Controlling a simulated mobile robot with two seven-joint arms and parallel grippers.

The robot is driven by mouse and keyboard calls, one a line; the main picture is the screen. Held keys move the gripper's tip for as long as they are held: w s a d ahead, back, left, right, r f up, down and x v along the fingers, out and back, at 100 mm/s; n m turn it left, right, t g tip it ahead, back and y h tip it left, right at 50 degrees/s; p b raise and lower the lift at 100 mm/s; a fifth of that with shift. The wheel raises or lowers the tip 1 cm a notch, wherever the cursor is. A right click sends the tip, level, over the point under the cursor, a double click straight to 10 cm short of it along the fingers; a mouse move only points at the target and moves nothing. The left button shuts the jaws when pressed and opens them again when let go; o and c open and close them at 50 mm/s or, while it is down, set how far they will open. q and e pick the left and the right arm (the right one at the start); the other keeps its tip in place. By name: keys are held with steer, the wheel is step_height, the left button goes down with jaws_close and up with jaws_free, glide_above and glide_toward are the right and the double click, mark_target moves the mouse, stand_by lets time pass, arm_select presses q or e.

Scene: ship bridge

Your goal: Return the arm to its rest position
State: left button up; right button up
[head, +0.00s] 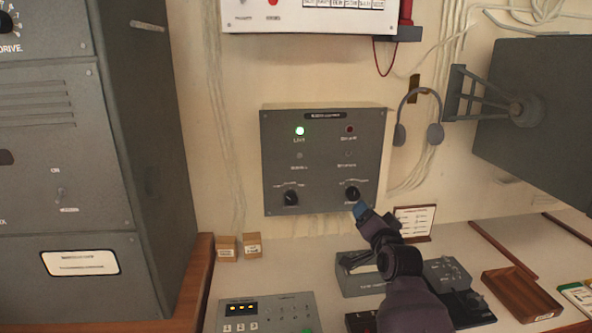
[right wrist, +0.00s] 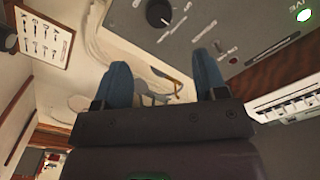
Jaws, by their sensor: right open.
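My right arm reaches up from the bottom of the head view, and its gripper (head: 360,209) is just below the right knob (head: 352,193) of a grey wall panel (head: 321,150). In the right wrist view the two blue fingers of this gripper (right wrist: 160,80) are spread apart with nothing held between them. The panel also shows in that view (right wrist: 205,25), with a black knob (right wrist: 159,13) beyond the fingers and apart from them. On the panel a green lamp (head: 300,131) is lit and a dark red lamp (head: 350,130) looks unlit. My left gripper is not in view.
Below the panel, the desk carries a keypad box (head: 268,314), two small cartons (head: 252,246), a grey lever unit (head: 357,274) and a wooden tray (head: 521,296). A headset (head: 435,136) hangs right of the panel. A grey cabinet (head: 75,150) stands left.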

steer(key=s+d+f+n+g, duration=0.2)
steer(key=s+f+n+g, duration=0.1)
steer(key=s+f, duration=1.1)
steer(key=s+d+f+n+g, duration=0.1)
steer(key=s+f+n+g, duration=0.2)
steer(key=s+f, duration=1.2)
steer(key=s+n, duration=0.3)
steer(key=s, duration=0.5)
steer(key=shift+s+d+h, duration=0.25)
steer(key=shift+d+h, duration=0.15)
steer(key=shift+f, duration=0.1)
